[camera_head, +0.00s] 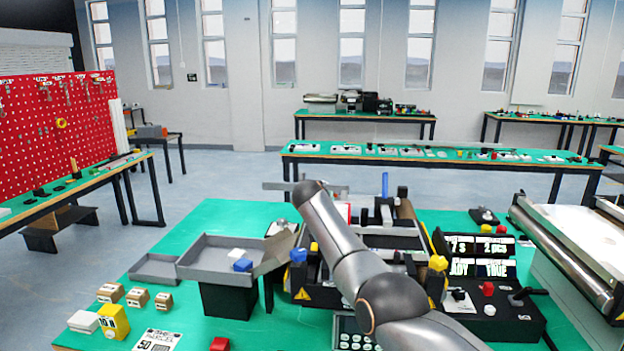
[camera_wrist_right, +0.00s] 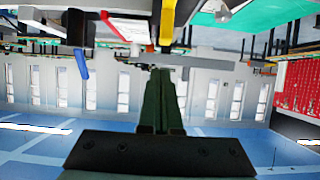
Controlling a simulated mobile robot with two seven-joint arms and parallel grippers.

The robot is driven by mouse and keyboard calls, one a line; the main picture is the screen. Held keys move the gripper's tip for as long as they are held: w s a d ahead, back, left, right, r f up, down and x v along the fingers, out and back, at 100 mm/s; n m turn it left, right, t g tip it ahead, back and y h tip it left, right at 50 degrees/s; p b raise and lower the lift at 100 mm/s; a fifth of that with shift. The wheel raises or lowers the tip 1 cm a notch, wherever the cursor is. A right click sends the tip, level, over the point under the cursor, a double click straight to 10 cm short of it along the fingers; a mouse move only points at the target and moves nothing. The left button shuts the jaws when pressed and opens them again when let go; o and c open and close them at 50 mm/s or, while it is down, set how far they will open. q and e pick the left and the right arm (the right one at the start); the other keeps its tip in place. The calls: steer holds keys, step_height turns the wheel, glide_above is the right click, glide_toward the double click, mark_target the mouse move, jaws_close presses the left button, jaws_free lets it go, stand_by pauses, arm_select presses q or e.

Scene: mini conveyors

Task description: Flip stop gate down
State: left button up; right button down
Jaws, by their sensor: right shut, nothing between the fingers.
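A small conveyor unit (camera_head: 400,241) stands on the green table, partly covered by my right arm. An upright blue bar (camera_head: 385,186), possibly the stop gate, rises at its far side. The upside-down right wrist view also shows a blue bar (camera_wrist_right: 81,59), left of the fingers and apart from them. A yellow piece (camera_wrist_right: 168,22) with a red one beside it shows above the fingertips. My right gripper (camera_wrist_right: 163,73) is shut and empty, its tips near a grey horizontal bar (camera_wrist_right: 205,62); contact cannot be told. The arm hides this gripper in the head view. My left gripper is out of view.
A grey tray (camera_head: 205,262) with a blue and a white block stands left of the conveyor. A control box (camera_head: 495,314) with a display (camera_head: 480,256) stands at right. Small boxes (camera_head: 137,297) lie at front left.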

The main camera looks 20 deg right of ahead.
arm_select(q)
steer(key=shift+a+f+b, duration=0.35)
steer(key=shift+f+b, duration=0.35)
steer(key=shift+b, duration=0.5)
arm_select(e)
steer(key=s+a+r, duration=0.4)
steer(key=s+r, duration=0.2)
steer(key=r, duration=0.2)
steer(key=shift+s, duration=0.15)
steer(key=shift+r, duration=0.1)
steer(key=shift+s, duration=0.1)
